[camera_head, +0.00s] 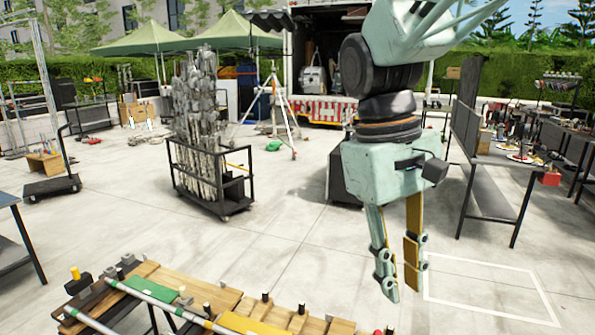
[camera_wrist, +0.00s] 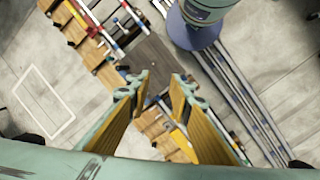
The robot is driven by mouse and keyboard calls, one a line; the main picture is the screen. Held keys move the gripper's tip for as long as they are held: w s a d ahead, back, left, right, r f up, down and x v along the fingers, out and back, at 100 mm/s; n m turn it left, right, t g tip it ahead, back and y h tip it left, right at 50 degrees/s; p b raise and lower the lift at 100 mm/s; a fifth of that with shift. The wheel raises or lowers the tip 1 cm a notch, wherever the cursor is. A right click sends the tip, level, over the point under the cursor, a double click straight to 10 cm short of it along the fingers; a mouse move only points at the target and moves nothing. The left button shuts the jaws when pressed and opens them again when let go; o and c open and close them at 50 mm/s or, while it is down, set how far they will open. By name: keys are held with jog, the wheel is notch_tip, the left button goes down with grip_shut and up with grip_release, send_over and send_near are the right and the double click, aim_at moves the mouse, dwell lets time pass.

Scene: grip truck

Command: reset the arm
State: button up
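My gripper (camera_head: 401,286) hangs from my pale green arm at the right of the middle in the head view, fingers pointing down. In that view its two yellow-padded fingers stand apart with nothing between them. In the wrist view my gripper (camera_wrist: 160,82) also shows its fingers spread and empty, above a wooden rack. The wooden rack (camera_head: 205,297) with poles and tools on it lies at the lower left of the head view. No object is in contact with the fingers.
A black cart (camera_head: 215,180) full of stands is left of the arm. A tripod (camera_head: 284,115) stands behind it. A work table (camera_head: 487,190) is at the right. A white outlined rectangle (camera_head: 487,285) marks clear floor.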

jog(key=s+d+m+t+y, duration=0.1)
jog(key=s+d+m+t, duration=0.1)
jog(key=s, duration=0.6)
jog(key=s+d+m+t+y+b, duration=0.1)
jog(key=s+d+m+t, duration=0.1)
jog(key=s, duration=0.6)
jog(key=shift+r+t, duration=0.15)
jog(key=shift+t, duration=0.45)
